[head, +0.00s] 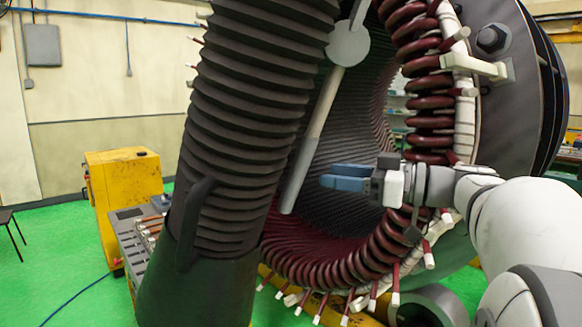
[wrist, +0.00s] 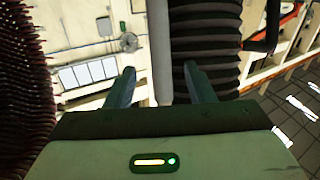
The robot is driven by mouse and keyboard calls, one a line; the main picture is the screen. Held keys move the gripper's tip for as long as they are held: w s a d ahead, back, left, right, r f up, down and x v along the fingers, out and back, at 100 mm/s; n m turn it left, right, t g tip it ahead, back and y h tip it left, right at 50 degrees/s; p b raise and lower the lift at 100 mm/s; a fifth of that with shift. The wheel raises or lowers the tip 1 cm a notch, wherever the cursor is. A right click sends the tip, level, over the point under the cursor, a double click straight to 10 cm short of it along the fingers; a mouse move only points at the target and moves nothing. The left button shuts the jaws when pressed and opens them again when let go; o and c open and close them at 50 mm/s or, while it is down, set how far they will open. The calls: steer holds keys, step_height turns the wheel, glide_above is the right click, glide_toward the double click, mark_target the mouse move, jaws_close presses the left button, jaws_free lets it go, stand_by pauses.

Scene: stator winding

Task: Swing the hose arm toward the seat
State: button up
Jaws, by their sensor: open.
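A thick black ribbed hose (head: 245,110) rises at the left of centre in the head view. A dark handle (head: 194,225) is on its lower part. A pale grey rod (head: 315,130) hangs from a round joint (head: 348,43) beside the hose; I take these as parts of the hose arm. My gripper (head: 322,178) is open and empty, its blue fingers pointing left, just right of the rod's lower part. In the wrist view the rod (wrist: 160,40) lines up between my fingertips (wrist: 160,72), and the ribbed hose (wrist: 205,45) is behind the right finger. I cannot identify the seat.
The stator ring with dark red coils (head: 430,100) and white lead ends curves close around my wrist. A yellow cabinet (head: 125,195) and a grey bench (head: 135,245) stand at the left. Open green floor (head: 50,270) lies at the far left.

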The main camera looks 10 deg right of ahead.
mark_target(308, 143)
steer(key=p+x, duration=0.1)
steer(key=x, duration=0.4)
steer(key=shift+w+a+p, duration=0.15)
steer(key=shift+a+p, duration=0.15)
steer(key=shift+p, duration=0.1)
steer(key=shift+c, duration=0.2)
jaws_close()
